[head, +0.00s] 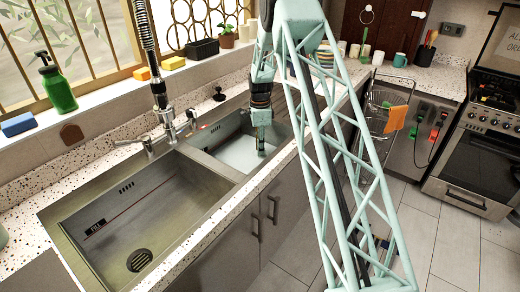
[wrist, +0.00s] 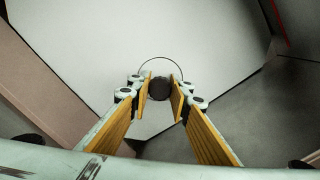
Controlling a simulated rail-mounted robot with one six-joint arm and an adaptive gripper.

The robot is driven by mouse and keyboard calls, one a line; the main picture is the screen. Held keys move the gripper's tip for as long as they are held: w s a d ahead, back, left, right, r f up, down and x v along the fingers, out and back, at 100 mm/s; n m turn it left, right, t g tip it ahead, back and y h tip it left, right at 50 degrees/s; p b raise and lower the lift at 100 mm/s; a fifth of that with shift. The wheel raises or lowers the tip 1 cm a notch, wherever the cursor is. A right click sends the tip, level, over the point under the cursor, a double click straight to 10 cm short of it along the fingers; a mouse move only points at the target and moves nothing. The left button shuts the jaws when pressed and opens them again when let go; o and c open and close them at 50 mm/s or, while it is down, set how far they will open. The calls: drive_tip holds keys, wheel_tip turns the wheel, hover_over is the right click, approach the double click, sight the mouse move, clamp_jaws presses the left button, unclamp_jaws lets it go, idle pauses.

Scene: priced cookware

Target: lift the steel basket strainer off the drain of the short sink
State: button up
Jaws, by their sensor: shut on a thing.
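The short sink (head: 222,152) is the farther basin in the head view, with a pale surface inside. My gripper (head: 261,152) reaches down into its right part; the strainer is hidden from the head view. In the wrist view, the yellow-padded fingers of my gripper (wrist: 160,92) are shut on a dark round part of the strainer (wrist: 160,88). A thin dark arc shows just beyond it against the pale surface. I cannot tell whether the strainer is seated or raised.
The larger basin (head: 120,218) with an open drain grate (head: 139,260) is nearer, at left. A coiled-hose faucet (head: 150,70) rises behind the basins. A green soap bottle (head: 56,84) stands on the sill. The speckled counter edge (head: 240,196) runs along the front.

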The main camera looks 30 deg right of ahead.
drive_tip(key=shift+r, duration=0.25)
drive_tip(key=shift+r+p, duration=0.85)
drive_tip(key=shift+r, duration=3.5)
drive_tip(key=shift+r, duration=0.25)
drive_tip(key=shift+a, duration=0.15)
drive_tip(key=shift+s+a+r+n+p, duration=1.45)
drive_tip(key=shift+s+a+r+n, duration=0.5)
drive_tip(key=shift+a+n, duration=1.95)
drive_tip(key=shift+s+a+r+n+p, duration=1.45)
drive_tip(key=shift+s+a+r+n, duration=0.55)
drive_tip(key=shift+a+n, duration=1.9)
drive_tip(key=shift+s+a+r+n+p, duration=1.7)
drive_tip(key=shift+a+n, duration=1.3)
drive_tip(key=shift+a, duration=1.8)
drive_tip(key=shift+s+r, duration=0.1)
drive_tip(key=shift+s, duration=0.3)
